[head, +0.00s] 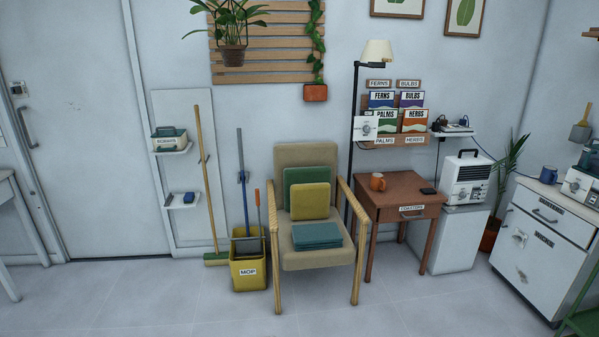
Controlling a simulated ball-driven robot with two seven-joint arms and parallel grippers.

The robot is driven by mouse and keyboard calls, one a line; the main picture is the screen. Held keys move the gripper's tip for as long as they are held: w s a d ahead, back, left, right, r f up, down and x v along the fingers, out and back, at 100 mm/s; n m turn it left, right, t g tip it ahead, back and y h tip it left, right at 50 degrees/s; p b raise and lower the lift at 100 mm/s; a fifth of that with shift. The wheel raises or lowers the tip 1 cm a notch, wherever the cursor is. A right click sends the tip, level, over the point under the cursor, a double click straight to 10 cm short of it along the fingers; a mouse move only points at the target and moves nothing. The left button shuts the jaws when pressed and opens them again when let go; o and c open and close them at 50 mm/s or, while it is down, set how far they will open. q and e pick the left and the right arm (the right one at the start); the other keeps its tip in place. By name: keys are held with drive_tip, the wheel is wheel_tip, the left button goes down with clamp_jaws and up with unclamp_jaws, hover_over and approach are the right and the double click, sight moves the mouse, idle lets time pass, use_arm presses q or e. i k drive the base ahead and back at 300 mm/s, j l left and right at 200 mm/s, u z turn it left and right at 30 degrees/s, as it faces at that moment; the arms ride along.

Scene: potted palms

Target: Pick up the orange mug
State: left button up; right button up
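The table has a drawer labelled "COASTERS" and stands against the back wall, right of the armchair. Neither of my grippers shows in the head view.
A wooden armchair (292,158) with cushions stands left of the table. A yellow mop bucket (248,272) is beside it. A floor lamp (353,130) rises behind the table. A white cabinet (545,230) with a blue mug (548,174) stands right. The front floor is clear.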

sight(377, 181)
drive_tip(key=i+l+z, duration=0.1)
drive_tip(key=i+z, duration=0.2)
drive_tip(key=i, duration=0.25)
drive_tip(key=i+z, duration=0.3)
drive_tip(key=i, duration=0.25)
drive_tip(key=i+j+z, duration=0.3)
drive_tip(key=i, duration=0.25)
drive_tip(key=i+j+z, duration=0.25)
drive_tip(key=i, duration=0.3)
